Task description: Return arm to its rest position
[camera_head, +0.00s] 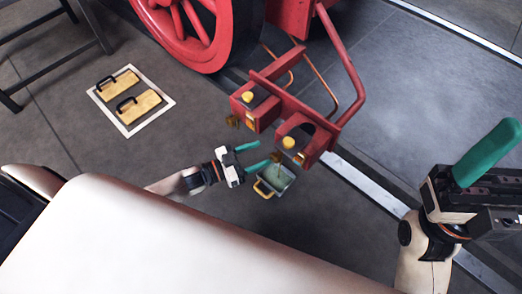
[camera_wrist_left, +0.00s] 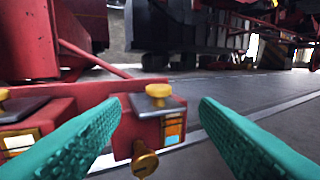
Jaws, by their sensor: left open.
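My left gripper (camera_head: 266,154) is open beside the front of the red frame (camera_head: 290,103), its two green fingers apart. In the left wrist view the open left gripper (camera_wrist_left: 160,106) has nothing held between its fingers. Beyond them is a red box with a dark lid, a brass knob (camera_wrist_left: 159,91) and a hanging brass fitting (camera_wrist_left: 144,160). My right gripper (camera_head: 490,155) is at the right edge, raised, showing one green finger; its opening is hidden.
A small green container (camera_head: 281,181) with a yellow handle is just below the left gripper. Two yellow blocks with black handles (camera_head: 139,106) lie on a white-bordered floor mat (camera_head: 164,103). A red wheel (camera_head: 190,30) stands behind. A rail (camera_head: 365,187) crosses the floor. The grey floor at right is clear.

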